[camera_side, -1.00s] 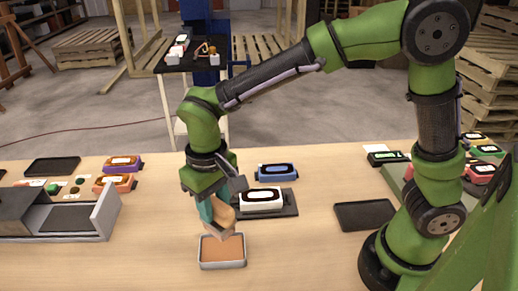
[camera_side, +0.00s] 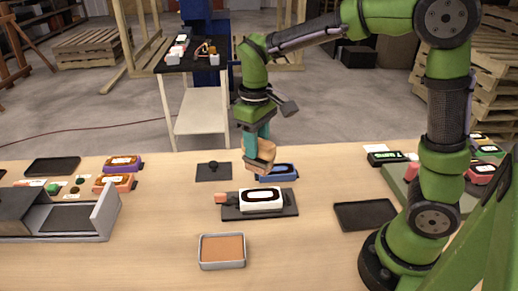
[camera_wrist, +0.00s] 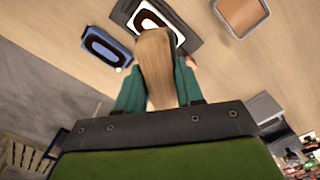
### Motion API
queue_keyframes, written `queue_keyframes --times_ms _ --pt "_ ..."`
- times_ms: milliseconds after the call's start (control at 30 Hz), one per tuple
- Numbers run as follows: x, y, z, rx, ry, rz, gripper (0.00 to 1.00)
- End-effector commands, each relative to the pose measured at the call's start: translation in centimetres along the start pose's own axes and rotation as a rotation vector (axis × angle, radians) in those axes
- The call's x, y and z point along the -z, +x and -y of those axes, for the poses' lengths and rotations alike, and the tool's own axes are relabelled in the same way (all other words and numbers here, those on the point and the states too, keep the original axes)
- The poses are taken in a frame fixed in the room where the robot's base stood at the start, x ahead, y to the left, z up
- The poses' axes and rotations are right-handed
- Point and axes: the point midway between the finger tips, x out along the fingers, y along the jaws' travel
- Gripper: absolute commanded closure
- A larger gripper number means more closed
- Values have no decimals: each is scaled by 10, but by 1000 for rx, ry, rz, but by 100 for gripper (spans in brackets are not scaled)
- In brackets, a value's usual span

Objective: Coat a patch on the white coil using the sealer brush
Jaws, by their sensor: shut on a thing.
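My gripper (camera_side: 257,138) has teal fingers shut on the tan sealer brush (camera_side: 262,156). It holds the brush raised above the table, behind the white coil in the side view. The white coil (camera_side: 246,204), with a dark ring on top, sits on a black plate (camera_side: 288,210). In the wrist view the brush (camera_wrist: 154,70) points forward between the fingers and partly covers the white coil (camera_wrist: 143,19). A shallow metal tray of brown-orange material (camera_side: 222,248) stands at the front. The brush tip looks clear of the coil.
A blue coil (camera_side: 285,173) lies just behind the white coil, close below the brush. A small black pad with a knob (camera_side: 213,171) lies to the left. An empty black tray (camera_side: 365,215) is at right, a grey metal fixture (camera_side: 60,215) at left.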

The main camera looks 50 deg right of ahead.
Motion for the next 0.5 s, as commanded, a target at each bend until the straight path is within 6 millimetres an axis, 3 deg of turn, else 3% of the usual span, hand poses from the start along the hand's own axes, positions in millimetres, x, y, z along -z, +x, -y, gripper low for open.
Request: queue_keyframes --times_ms 100,200,333,500 --pt "-2 -6 -30 1 76 -13 88" --pt "-3 -7 -37 1 99 -15 88" --pt "7 2 -20 0 93 2 88" --pt "26 10 10 -1 322 6 88"
